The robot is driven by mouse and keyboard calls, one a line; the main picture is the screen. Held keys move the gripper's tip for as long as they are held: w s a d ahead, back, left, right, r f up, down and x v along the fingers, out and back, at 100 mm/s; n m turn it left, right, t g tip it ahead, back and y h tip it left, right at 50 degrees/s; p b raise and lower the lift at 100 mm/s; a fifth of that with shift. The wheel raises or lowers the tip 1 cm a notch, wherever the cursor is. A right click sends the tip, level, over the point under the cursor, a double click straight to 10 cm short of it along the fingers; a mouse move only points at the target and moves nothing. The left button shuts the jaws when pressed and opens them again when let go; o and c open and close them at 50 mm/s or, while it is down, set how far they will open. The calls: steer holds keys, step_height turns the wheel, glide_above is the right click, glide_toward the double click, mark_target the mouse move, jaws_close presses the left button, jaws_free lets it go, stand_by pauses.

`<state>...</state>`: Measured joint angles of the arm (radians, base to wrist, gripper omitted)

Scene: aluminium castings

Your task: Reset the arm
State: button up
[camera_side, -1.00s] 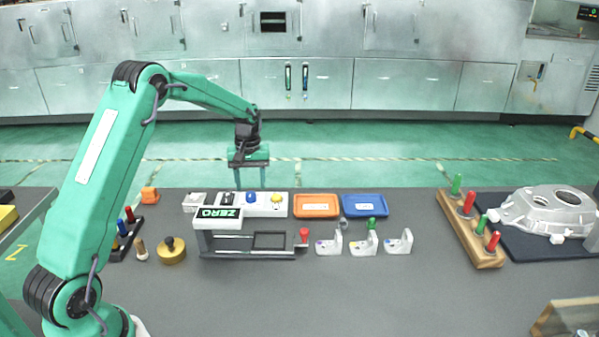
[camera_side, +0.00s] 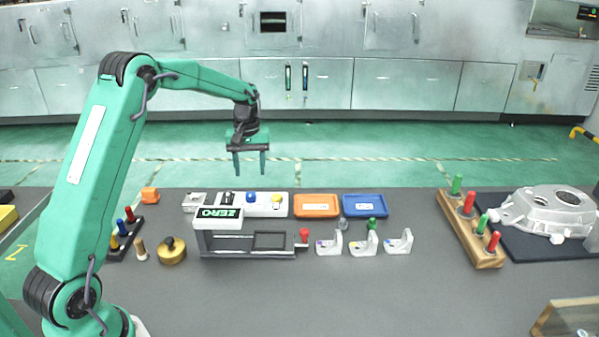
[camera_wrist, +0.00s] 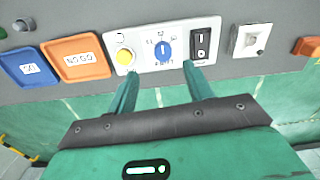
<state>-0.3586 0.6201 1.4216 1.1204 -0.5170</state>
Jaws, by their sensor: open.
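My gripper (camera_side: 249,172) is green with two straight fingers, spread apart with nothing between them. It hangs in the air, fingers pointing down, and appears in the side view above the white control panel (camera_side: 285,211) at the back of the table. In the wrist view my gripper (camera_wrist: 158,88) points toward the panel, which carries a yellow button (camera_wrist: 124,57), a blue knob (camera_wrist: 163,50) and a black rocker switch (camera_wrist: 201,42). No contact with the panel shows.
An orange tray (camera_side: 317,205) and a blue tray (camera_side: 365,205) lie right of the panel. Several white brackets (camera_side: 329,246) stand in front of them. A wooden peg rack (camera_side: 470,232) and a large casting (camera_side: 545,212) are at the right. The table's front middle is clear.

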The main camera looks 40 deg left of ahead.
steer(key=s+d+r+m+t, duration=0.3)
steer(key=s+d+r+m, duration=0.2)
steer(key=s+d+r, duration=0.7)
steer(key=s+d+m+t, duration=0.1)
steer(key=s+d+m, duration=0.1)
steer(key=s, duration=0.5)
steer(key=s+d+m+t, duration=0.1)
steer(key=s+d+m, duration=0.2)
steer(key=s, duration=0.5)
steer(key=shift+s+d+r+t, duration=0.25)
steer(key=shift+d+r+t, duration=0.2)
steer(key=shift+d, duration=0.4)
